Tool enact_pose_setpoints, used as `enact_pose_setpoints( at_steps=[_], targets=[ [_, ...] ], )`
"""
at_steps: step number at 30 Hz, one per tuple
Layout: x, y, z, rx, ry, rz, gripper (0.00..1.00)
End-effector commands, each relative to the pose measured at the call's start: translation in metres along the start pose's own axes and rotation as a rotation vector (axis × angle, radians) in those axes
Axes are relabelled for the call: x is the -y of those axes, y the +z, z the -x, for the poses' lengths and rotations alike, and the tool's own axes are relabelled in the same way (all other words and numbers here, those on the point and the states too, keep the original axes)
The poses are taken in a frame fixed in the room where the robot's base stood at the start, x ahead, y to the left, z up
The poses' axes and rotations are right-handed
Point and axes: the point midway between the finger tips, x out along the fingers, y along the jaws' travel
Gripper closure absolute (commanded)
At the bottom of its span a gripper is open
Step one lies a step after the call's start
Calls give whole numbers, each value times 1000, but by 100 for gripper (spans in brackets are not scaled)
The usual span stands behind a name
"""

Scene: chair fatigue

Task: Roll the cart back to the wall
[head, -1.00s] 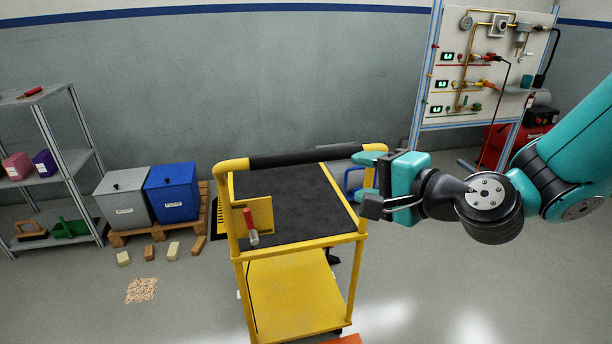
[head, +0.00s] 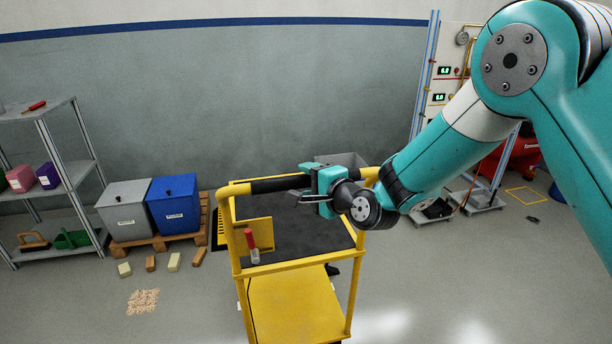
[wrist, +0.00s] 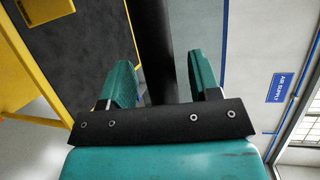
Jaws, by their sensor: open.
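The yellow cart (head: 292,307) stands in the middle of the floor, with a black mat on its top shelf (head: 300,237) and a black-sleeved push handle (head: 272,185). My gripper (head: 306,183) is at the handle's right part in the head view and hides some of it. In the wrist view the black handle bar (wrist: 155,45) runs between the two open teal fingers (wrist: 163,80), with gaps on both sides. The grey-green wall (head: 280,100) is behind the cart.
A red-handled tool (head: 251,245) is on the cart. Grey and blue bins (head: 173,205) stand on a pallet at left, with blocks and a pile of pellets (head: 143,301) in front. A shelf rack (head: 50,180) is far left. A gauge panel (head: 447,75) is right.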

Motion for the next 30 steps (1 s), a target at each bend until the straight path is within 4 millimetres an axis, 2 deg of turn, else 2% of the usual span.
enact_pose_setpoints(
  at_steps=[4,13,18,21,26,30],
  targets=[
    [0,0,-11,-1,-1,0,43],
    [0,0,-13,-1,1,0,43],
    [0,0,-12,-1,0,0,82],
    [0,0,-12,-1,1,0,100],
    [0,-3,-13,-4,0,-1,100],
    [2,-21,-18,-23,-3,-4,100]
  ],
)
